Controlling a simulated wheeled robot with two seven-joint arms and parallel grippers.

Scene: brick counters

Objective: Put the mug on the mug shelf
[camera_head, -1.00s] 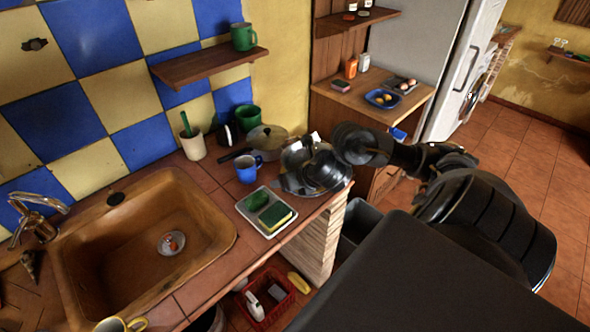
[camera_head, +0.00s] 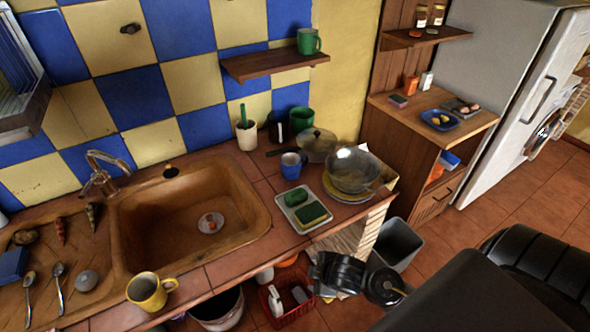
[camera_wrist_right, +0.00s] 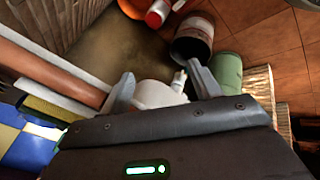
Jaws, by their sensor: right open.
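A yellow mug (camera_head: 150,291) stands upright at the counter's front edge, left of centre in the head view. A blue mug (camera_head: 292,164) stands on the counter right of the sink. A green mug (camera_head: 309,41) stands on the wooden wall shelf (camera_head: 250,66). My right gripper (camera_wrist_right: 162,86) is open in the right wrist view, with no mug clearly between its fingers. In the head view, my right arm's dark end (camera_head: 340,275) is low by the counter's right front edge, apart from the mugs; its fingertips are unclear there. My left gripper is out of view.
The sink (camera_head: 190,215) lies between the yellow and blue mugs. A tray with sponges (camera_head: 303,208), a glass bowl on plates (camera_head: 352,169) and a lidded pan (camera_head: 317,144) crowd the counter's right end. A red basket (camera_head: 288,302) and grey bin (camera_head: 397,243) stand below.

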